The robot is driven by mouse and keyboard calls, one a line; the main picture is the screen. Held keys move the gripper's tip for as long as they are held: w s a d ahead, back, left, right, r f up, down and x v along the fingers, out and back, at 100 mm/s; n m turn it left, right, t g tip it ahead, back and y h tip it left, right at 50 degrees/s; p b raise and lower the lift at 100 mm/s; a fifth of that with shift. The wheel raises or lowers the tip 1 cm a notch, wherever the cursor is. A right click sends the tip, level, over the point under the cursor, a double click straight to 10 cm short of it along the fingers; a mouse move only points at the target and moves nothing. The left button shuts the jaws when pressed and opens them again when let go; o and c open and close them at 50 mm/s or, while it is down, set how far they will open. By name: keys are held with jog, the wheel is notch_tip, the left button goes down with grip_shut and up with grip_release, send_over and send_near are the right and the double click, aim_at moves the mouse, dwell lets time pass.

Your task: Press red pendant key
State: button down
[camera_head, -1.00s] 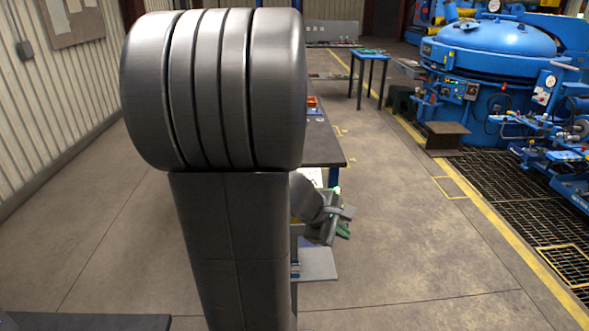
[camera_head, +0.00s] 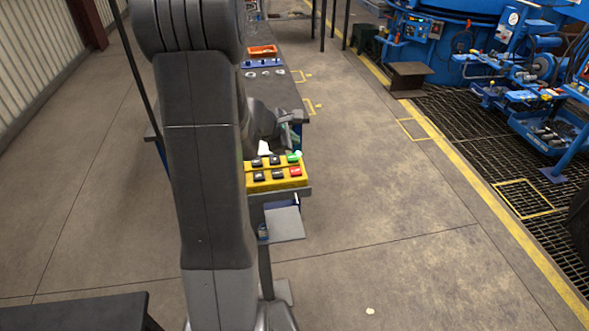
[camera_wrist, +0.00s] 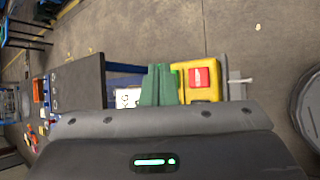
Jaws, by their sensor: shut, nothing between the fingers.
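The yellow pendant (camera_head: 263,185) lies face up on a small stand beside the dark bench, with two rows of keys. Most keys are black. The red pendant key (camera_head: 296,171) is at its right front corner, with a green key (camera_head: 293,158) just behind it. In the wrist view the red key (camera_wrist: 200,77) shows unobstructed on the yellow pendant (camera_wrist: 208,95), right of my gripper (camera_wrist: 160,69). The gripper's green fingers are together and empty, and they hide the pendant's other keys. In the head view my arm partly hides the gripper and the pendant's left side.
The dark bench (camera_head: 285,97) behind the pendant carries an orange tray (camera_head: 262,51) and a blue strip of controls (camera_head: 261,63). A grey plate (camera_head: 283,224) juts out below the pendant. The floor to the right (camera_head: 390,190) is clear. A blue furnace stands beyond the yellow line.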

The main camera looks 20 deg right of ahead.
jog(key=b, duration=0.6)
send_over(293, 172)
notch_tip(293, 172, down, 8)
jog(key=shift+r, duration=0.2)
jog(key=shift+f+b, duration=0.6)
jog(key=shift+b, duration=0.05)
jog(key=shift+f, duration=0.2)
dwell(1.1)
jog(key=shift+f+b, duration=0.2)
jog(key=shift+b, duration=0.45)
jog(key=shift+f+b, duration=0.45)
jog(key=shift+b, duration=0.15)
dwell(0.3)
jog(key=shift+r, duration=0.15)
jog(key=shift+r+p, duration=0.6)
jog(key=shift+r, duration=0.15)
